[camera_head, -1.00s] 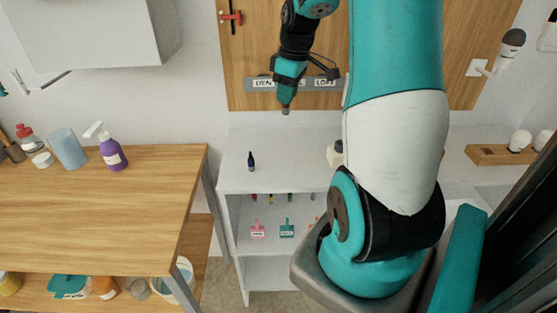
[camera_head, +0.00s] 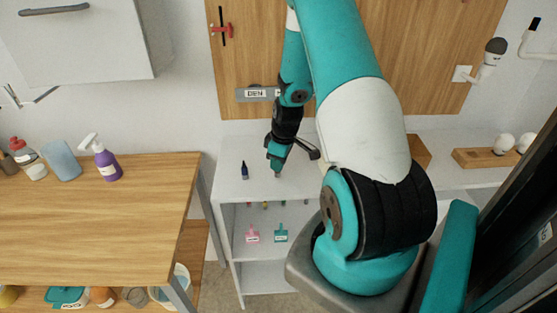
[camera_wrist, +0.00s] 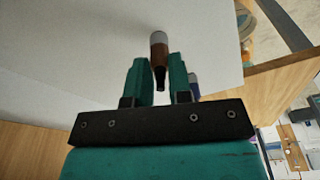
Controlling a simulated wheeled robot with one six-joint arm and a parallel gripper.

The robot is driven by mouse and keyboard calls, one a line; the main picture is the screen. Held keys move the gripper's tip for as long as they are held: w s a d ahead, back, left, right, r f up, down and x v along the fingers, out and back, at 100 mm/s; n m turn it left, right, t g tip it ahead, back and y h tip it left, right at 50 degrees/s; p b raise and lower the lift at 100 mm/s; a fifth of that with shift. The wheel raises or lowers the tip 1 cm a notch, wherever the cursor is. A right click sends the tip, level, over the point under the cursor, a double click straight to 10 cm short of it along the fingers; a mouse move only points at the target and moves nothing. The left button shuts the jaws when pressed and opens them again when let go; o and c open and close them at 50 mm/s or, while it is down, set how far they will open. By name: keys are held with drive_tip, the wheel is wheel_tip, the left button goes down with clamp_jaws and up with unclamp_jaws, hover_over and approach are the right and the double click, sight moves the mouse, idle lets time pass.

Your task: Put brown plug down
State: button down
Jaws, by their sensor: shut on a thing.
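The brown plug (camera_wrist: 159,55) is between the two teal fingers of my gripper (camera_wrist: 161,78) in the wrist view, with its grey end pointing away from the palm. In the head view my gripper (camera_head: 276,170) points down just over the top of the white shelf unit (camera_head: 235,190). I cannot tell whether the plug touches the shelf top. A dark blue plug (camera_head: 245,170) stands upright on the shelf top, to the left of my gripper. It is partly hidden behind a finger in the wrist view (camera_wrist: 195,86).
A wooden table (camera_head: 90,215) with a purple spray bottle (camera_head: 105,160) and a blue cup (camera_head: 62,161) stands to the left. Pink (camera_head: 252,233) and teal (camera_head: 281,234) tagged items are on the shelf below. A wooden block with white bulbs (camera_head: 485,156) lies to the right.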

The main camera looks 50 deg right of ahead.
drive_tip(key=shift+f, duration=0.2)
drive_tip(key=c, duration=1)
unclamp_jaws()
drive_tip(key=shift+c, duration=0.2)
drive_tip(key=shift+r, duration=0.15)
